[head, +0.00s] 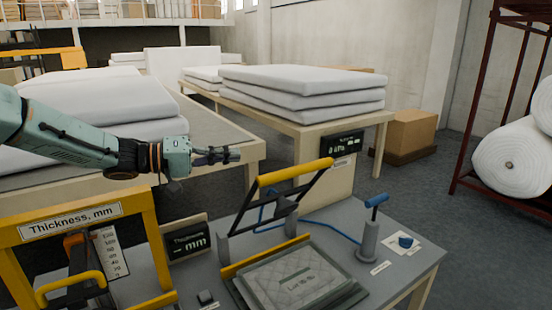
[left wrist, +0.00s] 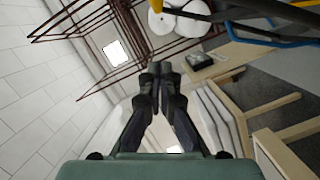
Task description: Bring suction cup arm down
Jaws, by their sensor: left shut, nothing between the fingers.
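The suction cup arm (head: 307,200) is a dark frame with a yellow handle bar (head: 295,172). It stands tilted up over a grey quilted sample (head: 298,278) on the bench, with a dark block partway along it and a blue hose beside it. My left gripper (head: 234,155) is shut and empty, reaching in from the left. In the head view its tips appear just left of and slightly above the handle bar, apart from it. In the left wrist view my fingertips (left wrist: 155,72) meet, and a yellow bar (left wrist: 278,10) shows at the upper right. My right gripper is out of view.
A yellow thickness gauge frame (head: 80,222) stands at the lower left. A blue-topped lever post (head: 370,235) and a blue knob (head: 405,241) stand right on the bench. A small display (head: 343,144) is behind. Tables with white wadding slabs (head: 300,88) fill the back.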

